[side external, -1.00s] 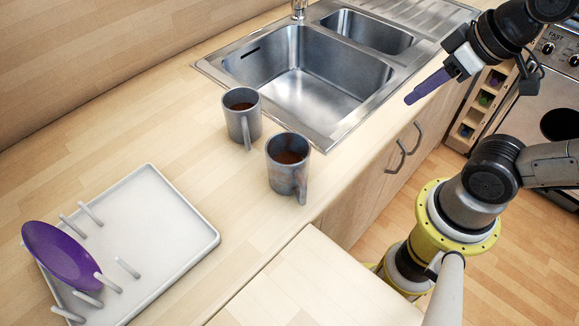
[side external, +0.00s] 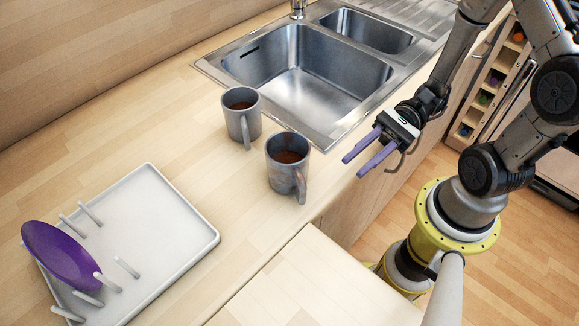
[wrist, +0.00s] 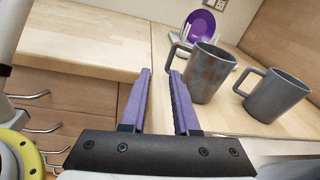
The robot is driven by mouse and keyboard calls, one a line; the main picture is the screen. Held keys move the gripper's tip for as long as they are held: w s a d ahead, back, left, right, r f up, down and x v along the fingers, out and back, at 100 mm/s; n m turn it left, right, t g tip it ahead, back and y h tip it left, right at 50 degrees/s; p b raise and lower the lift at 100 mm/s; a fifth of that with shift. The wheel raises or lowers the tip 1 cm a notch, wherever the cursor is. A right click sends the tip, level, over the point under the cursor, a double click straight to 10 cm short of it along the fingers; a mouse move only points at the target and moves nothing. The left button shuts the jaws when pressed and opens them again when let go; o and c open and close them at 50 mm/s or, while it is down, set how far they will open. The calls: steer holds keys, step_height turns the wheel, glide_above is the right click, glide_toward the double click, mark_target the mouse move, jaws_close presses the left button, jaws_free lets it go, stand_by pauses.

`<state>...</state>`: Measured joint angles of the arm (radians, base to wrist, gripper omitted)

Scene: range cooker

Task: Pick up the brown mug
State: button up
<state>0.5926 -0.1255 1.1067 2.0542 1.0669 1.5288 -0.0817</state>
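Two mugs stand upright on the wooden counter beside the sink. The nearer mug (side external: 285,168) is grey with brownish, rust-like patches and holds brown liquid; its handle faces my arm. It also shows in the wrist view (wrist: 209,76), just ahead and right of my fingers. The other mug (side external: 240,118) is plain grey, also with brown liquid; in the wrist view it is at the right (wrist: 275,97). My gripper (side external: 352,166) has purple fingers, held apart and empty, to the right of the brown-patched mug near the counter's front edge. It also shows in the wrist view (wrist: 160,72).
A double steel sink (side external: 333,112) lies behind the mugs. A white dish rack (side external: 170,225) with a purple plate (side external: 62,255) stands at the left. Drawers with handles (wrist: 40,125) are below the counter. The counter between rack and mugs is clear.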

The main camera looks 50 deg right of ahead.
mark_target(302, 202)
steer(key=shift+w+a+f+m+t, duration=0.45)
steer(key=shift+w+a+m, duration=0.15)
steer(key=shift+a, duration=1.4)
steer(key=shift+w+a+f+m+t, duration=0.3)
steer(key=shift+w+a+m+t, duration=0.3)
steer(key=shift+a, duration=1.45)
steer(key=shift+w+a+f+m+t, duration=0.45)
steer(key=shift+a+m, duration=0.25)
steer(key=shift+a, duration=1.3)
jaws_close()
steer(key=shift+r, duration=0.1)
